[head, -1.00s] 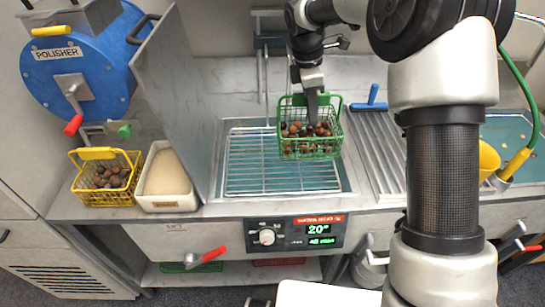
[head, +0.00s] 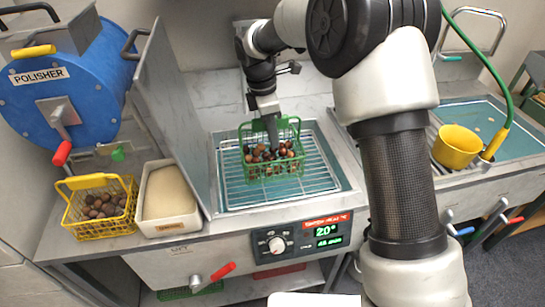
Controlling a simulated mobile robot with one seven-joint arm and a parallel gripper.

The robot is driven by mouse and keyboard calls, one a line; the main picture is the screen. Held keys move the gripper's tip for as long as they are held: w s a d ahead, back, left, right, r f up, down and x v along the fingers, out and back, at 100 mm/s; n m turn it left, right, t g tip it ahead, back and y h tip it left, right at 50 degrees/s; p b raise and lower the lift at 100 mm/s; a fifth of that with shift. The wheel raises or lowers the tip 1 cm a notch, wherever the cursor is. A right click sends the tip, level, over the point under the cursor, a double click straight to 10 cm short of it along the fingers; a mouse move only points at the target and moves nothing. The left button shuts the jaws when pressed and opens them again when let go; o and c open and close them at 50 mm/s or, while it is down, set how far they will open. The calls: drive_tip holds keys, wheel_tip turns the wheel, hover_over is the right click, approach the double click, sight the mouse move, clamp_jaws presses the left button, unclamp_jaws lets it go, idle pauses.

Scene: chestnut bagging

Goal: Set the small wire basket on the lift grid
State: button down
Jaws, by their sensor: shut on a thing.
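The small green wire basket (head: 272,172) holds several brown chestnuts. My gripper (head: 270,128) reaches down from above and is shut on the basket; the exact grip is partly hidden by the arm and the wires. The basket is over the back middle of the lift grid (head: 236,190), a rack of metal wires in the teal-lined basin. I cannot tell whether its bottom touches the grid or hangs just above it. The basket looks upright.
A grey upright panel (head: 172,110) stands left of the basin. Beyond it are a white bin (head: 168,226), a yellow basket of nuts (head: 82,229) and the blue polisher (head: 80,105). A yellow cup (head: 457,146) stands to the right. The grid's front is clear.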

drive_tip(key=shift+f, duration=3.25)
drive_tip(key=shift+f, duration=0.15)
drive_tip(key=c, duration=1.7)
unclamp_jaws()
drive_tip(key=shift+c, duration=0.2)
drive_tip(key=r, duration=0.4)
drive_tip(key=a+r, duration=0.1)
drive_tip(key=r, duration=0.7)
drive_tip(key=shift+s+a+r+p, duration=0.15)
drive_tip(key=shift+s+a+p, duration=0.1)
drive_tip(key=shift+a+p, duration=0.1)
